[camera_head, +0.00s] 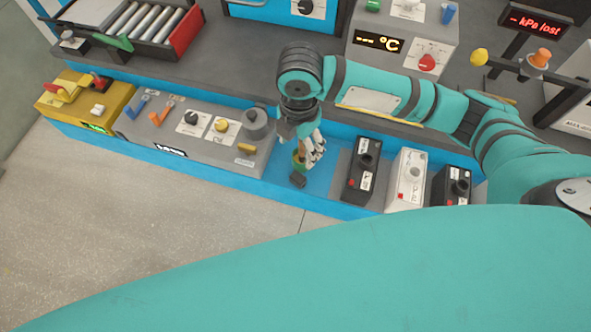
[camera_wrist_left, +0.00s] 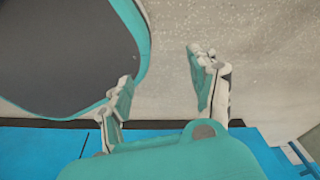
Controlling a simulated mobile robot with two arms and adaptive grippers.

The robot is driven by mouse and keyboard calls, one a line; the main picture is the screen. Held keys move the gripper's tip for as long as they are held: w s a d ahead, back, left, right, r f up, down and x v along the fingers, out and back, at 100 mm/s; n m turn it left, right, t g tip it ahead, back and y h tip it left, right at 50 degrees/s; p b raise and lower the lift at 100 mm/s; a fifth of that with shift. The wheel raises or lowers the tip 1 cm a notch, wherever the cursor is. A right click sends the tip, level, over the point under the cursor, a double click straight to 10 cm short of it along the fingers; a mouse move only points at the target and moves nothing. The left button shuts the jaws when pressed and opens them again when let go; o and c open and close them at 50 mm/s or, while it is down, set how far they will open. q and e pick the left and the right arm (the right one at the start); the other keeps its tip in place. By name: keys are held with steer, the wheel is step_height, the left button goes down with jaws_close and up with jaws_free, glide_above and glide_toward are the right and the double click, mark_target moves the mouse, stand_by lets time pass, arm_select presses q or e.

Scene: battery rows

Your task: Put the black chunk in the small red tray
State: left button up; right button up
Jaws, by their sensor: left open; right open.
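The black chunk is outside the fingers. I cannot make out a small red tray in either view. My left gripper (camera_wrist_left: 163,72) shows in the left wrist view, fingers spread and empty, over pale floor. It is not visible in the head view.
Right of the chunk stand a black box (camera_head: 361,170), a white box (camera_head: 405,180) and another black box (camera_head: 451,187). Left is a grey control panel (camera_head: 190,135) with knobs, then a yellow unit (camera_head: 85,103). A roller unit with a red end (camera_head: 187,32) sits behind. The floor in front is clear.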

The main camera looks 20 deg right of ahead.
mark_target(298, 177)
arm_select(q)
steer(key=s+g, duration=0.1)
steer(key=s, duration=0.8)
arm_select(e)
steer(key=f, duration=0.6)
steer(key=shift+s, duration=0.25)
step_height(298, 177, down, 3)
steer(key=shift+w+f, duration=0.15)
steer(key=f, duration=0.5)
steer(key=shift+s+a+p, duration=0.15)
steer(key=shift+s+p, duration=0.2)
steer(key=shift+p, duration=0.05)
steer(key=c, duration=1)
arm_select(q)
steer(key=w, duration=0.5)
steer(key=shift+w+a+r, duration=0.1)
steer(key=shift+w+r, duration=0.05)
steer(key=shift+r, duration=0.15)
arm_select(e)
steer(key=shift+r, duration=0.1)
